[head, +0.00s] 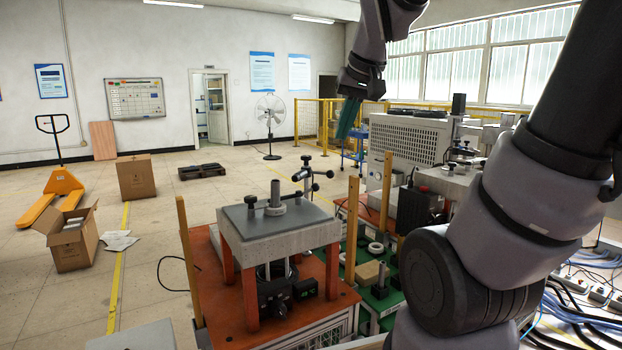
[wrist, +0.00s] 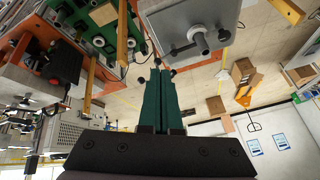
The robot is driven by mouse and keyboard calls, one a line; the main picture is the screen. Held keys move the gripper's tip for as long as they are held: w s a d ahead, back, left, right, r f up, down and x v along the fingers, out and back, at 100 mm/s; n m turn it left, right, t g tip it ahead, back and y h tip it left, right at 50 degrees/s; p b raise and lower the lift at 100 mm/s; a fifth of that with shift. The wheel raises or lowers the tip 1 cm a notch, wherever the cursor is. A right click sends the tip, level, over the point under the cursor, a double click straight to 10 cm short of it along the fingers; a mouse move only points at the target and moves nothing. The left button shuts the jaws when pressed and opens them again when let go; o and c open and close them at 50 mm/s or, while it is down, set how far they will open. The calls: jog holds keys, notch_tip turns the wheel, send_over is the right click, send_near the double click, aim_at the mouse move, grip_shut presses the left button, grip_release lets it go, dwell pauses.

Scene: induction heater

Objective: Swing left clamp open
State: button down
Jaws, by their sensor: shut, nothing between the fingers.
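The heater stand has a grey top plate (head: 310,228) on red legs, and the plate also shows in the wrist view (wrist: 180,15). A small metal clamp with black knobs (head: 308,174) stands at the plate's back edge. Its black knobs show near my fingertips in the wrist view (wrist: 157,62). I cannot tell for sure that this is the left clamp. My gripper (head: 343,136) has green fingers, shut and empty, pointing down above and to the right of the clamp. In the wrist view the fingers (wrist: 160,73) lie together; contact with the clamp cannot be told.
A metal post (head: 275,195) rises from the plate's middle. Wooden posts (head: 383,190) stand beside the stand. A grey vented cabinet (head: 408,140) is behind, right. Parts lie on the green board (head: 385,300). Floor to the left holds cardboard boxes (head: 136,178) and a yellow pallet jack (head: 62,182).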

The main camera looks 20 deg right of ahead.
jog(key=w+f+n+g, duration=0.1)
jog(key=w+f, duration=0.2)
jog(key=w, duration=0.5)
jog(key=w+f+n, duration=0.2)
jog(key=w+f, duration=0.1)
jog(key=w, duration=0.6)
jog(key=shift+a+f+n+g+h, duration=0.3)
jog(key=shift+f+g+h, duration=0.1)
jog(key=shift+w+f, duration=0.1)
jog(key=x, duration=0.9)
jog(key=shift+f, duration=0.35)
jog(key=shift+w, duration=0.1)
